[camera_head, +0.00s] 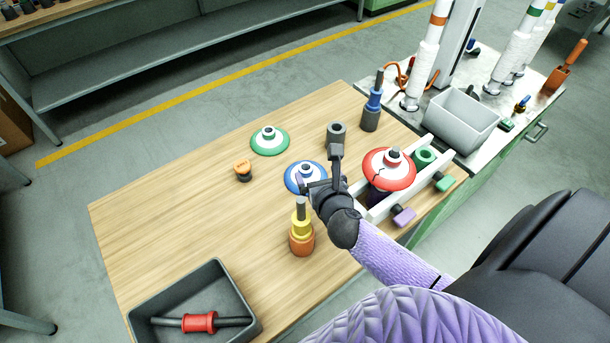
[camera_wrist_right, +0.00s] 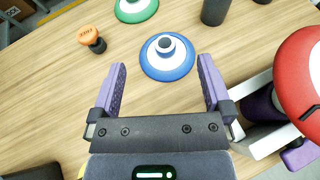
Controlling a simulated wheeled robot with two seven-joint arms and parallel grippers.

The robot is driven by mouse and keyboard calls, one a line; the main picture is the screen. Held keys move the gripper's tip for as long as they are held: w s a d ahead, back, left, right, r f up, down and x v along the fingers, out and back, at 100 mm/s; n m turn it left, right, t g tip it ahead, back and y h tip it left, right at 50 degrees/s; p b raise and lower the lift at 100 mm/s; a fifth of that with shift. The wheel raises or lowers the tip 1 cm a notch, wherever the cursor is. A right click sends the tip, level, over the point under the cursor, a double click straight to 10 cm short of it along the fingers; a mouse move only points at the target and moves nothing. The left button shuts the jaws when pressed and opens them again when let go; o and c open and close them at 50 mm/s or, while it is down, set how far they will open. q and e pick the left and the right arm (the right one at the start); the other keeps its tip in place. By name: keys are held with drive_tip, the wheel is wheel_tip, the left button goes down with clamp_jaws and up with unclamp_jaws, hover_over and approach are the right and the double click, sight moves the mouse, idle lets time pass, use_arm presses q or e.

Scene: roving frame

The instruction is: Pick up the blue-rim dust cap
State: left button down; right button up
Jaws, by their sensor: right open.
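The blue-rim dust cap (camera_head: 296,180) lies flat on the wooden table, a blue disc with a white centre and a grey knob. In the right wrist view the blue-rim dust cap (camera_wrist_right: 167,66) sits just beyond the fingertips, centred between them and apart from them. My right gripper (camera_wrist_right: 161,72) is open and empty, its two purple-padded fingers spread. In the head view my right gripper (camera_head: 308,186) is at the near right side of the cap and hides part of it. My left gripper shows in neither view.
A green-rim cap (camera_head: 270,141) and an orange-topped knob (camera_head: 243,170) lie nearby. A red-rim cap (camera_head: 389,169) sits on a white rack at right. A yellow-orange part (camera_head: 302,238) stands close to my right arm. A grey bin (camera_head: 247,309) is at the front left.

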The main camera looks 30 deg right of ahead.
drive_tip(key=b, duration=0.5)
approach(308, 173)
drive_tip(key=shift+w+r, duration=0.25)
drive_tip(key=b+x, duration=0.3)
drive_tip(key=x, duration=0.6)
drive_tip(key=shift+f, duration=0.15)
drive_tip(key=shift+w, duration=0.35)
drive_tip(key=shift+d, duration=0.1)
